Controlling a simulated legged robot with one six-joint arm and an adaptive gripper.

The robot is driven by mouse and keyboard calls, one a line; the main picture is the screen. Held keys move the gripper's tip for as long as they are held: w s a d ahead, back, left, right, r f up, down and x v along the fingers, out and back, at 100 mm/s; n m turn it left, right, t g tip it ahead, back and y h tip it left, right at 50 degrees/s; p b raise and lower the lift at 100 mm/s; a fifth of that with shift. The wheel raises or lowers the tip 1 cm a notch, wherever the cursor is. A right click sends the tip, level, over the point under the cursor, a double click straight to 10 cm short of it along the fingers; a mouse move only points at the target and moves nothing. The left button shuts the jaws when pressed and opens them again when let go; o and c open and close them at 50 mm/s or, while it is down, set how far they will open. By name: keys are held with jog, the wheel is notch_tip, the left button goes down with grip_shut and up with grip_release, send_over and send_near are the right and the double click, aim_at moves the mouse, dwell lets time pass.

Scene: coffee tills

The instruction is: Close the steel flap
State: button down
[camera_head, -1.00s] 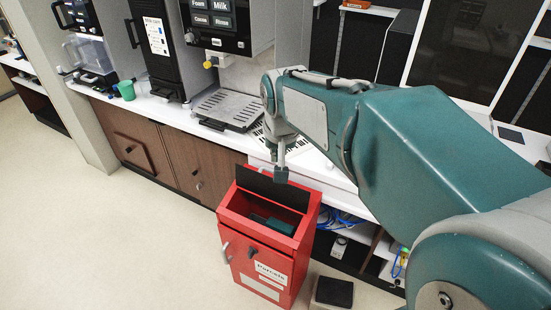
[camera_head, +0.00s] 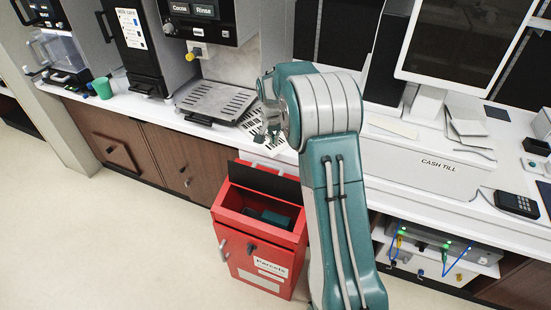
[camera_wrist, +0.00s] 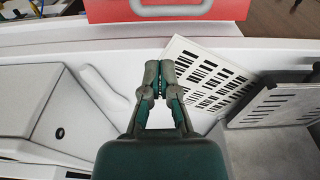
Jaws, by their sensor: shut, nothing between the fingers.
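The red parcel box (camera_head: 258,252) stands on the floor in front of the counter, its top open. Its flap (camera_head: 264,180) is raised at the back of the opening, with a dark inner face toward me. A dark teal item (camera_head: 276,218) lies inside. In the wrist view a red panel (camera_wrist: 235,9) with a grey handle (camera_wrist: 172,9) shows at the top edge; it looks like the back of the flap. My gripper (camera_wrist: 166,68) is shut and empty, over the counter behind the box and apart from the panel.
The white counter holds a slotted drip tray (camera_head: 216,100), a barcode sheet (camera_wrist: 208,76), a green cup (camera_head: 103,88) and the cash till (camera_head: 440,165). A coffee machine (camera_head: 210,18) stands above the tray. The floor left of the box is clear.

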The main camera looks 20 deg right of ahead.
aim_at(266, 180)
notch_tip(266, 180, down, 12)
jog(key=w+d, duration=0.1)
jog(key=shift+w+d, duration=0.2)
jog(key=shift+w, duration=0.2)
jog(key=shift+s+a+r, duration=0.1)
jog(key=shift+r, duration=0.1)
jog(key=shift+s+a+r+h, duration=0.1)
jog(key=shift+s+a+h, duration=0.1)
jog(key=shift+a+h, duration=0.1)
